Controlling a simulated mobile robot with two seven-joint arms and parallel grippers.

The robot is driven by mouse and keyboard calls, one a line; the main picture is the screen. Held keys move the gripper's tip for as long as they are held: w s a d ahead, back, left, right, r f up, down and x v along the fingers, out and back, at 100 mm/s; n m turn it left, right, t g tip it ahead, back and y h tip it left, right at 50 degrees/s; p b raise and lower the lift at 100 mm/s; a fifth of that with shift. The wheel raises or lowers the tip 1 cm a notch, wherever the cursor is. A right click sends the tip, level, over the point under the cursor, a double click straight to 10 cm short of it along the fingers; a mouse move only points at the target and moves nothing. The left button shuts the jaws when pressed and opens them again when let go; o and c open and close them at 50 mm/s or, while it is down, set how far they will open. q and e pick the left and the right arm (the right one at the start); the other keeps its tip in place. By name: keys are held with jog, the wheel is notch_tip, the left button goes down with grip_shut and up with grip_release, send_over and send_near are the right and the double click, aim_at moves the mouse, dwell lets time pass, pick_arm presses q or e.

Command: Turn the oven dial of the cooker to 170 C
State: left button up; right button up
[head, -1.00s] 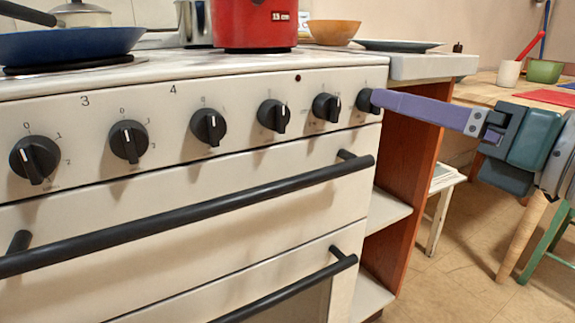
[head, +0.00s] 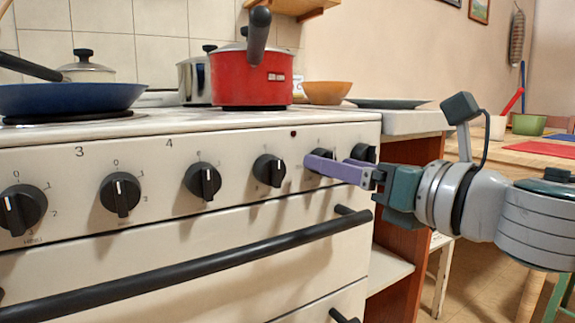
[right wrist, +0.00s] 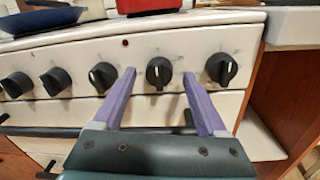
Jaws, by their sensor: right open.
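The cooker's cream front panel (head: 60,175) carries a row of black dials with white marks. My right gripper (head: 328,161) is open, with its purple fingers at the second dial from the right (head: 320,155). In the right wrist view this dial (right wrist: 159,72) sits between the two fingertips, its white mark about upright. I cannot tell whether the fingers touch it. The rightmost dial (right wrist: 221,69) is just right of the fingers, and another dial (right wrist: 102,76) is just left. The print around these dials is too small to read. My left gripper is not in view.
A black oven handle bar (head: 200,262) runs below the dials. On top stand a red pot (head: 250,80), a blue pan (head: 65,98) and an orange bowl (head: 327,92). An open wooden shelf unit (head: 400,285) adjoins the cooker at right.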

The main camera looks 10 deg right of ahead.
jog(key=shift+w+a, duration=0.2)
jog(key=shift+w, duration=0.15)
jog(key=shift+c, duration=0.2)
grip_shut()
